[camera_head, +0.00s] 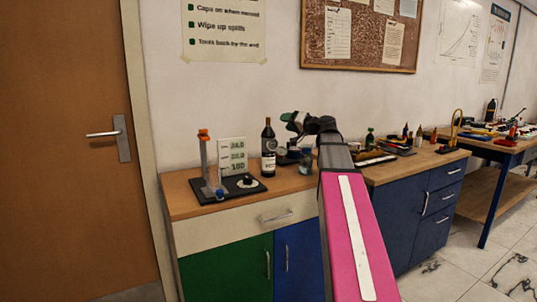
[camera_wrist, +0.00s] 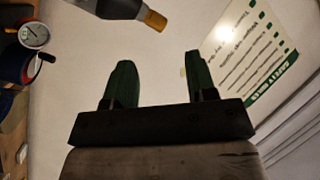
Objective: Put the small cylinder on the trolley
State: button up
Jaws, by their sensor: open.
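My gripper (camera_head: 291,120) is raised above the wooden worktop, with its green fingers toward the left. In the wrist view, the two green fingers (camera_wrist: 158,70) stand apart with nothing between them. On the worktop at left is a rig with a black base (camera_head: 230,188), an upright post with an orange top (camera_head: 204,134) and a small blue piece (camera_head: 219,193) at its front. I cannot tell which piece is the small cylinder. No trolley can be made out for certain.
A dark bottle (camera_head: 268,150) stands between the rig and my gripper; a bottle neck (camera_wrist: 152,20) shows in the wrist view. A number card (camera_head: 231,155) stands behind the rig. A clear glass (camera_head: 305,162) and several small items crowd the worktop. A round dial (camera_wrist: 34,35) shows at left.

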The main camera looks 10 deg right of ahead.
aim_at(269, 119)
jog(key=w+a+n, duration=0.2)
jog(key=n, duration=0.1)
jog(key=w+a+n, duration=0.2)
jog(key=w+n, duration=0.1)
jog(key=w+a+n, duration=0.2)
jog(key=w+n, duration=0.1)
jog(key=shift+w+a, duration=0.1)
jog(key=shift+a, duration=0.3)
grip_shut()
dwell(0.5)
jog(key=shift+r, duration=0.1)
dwell(1.1)
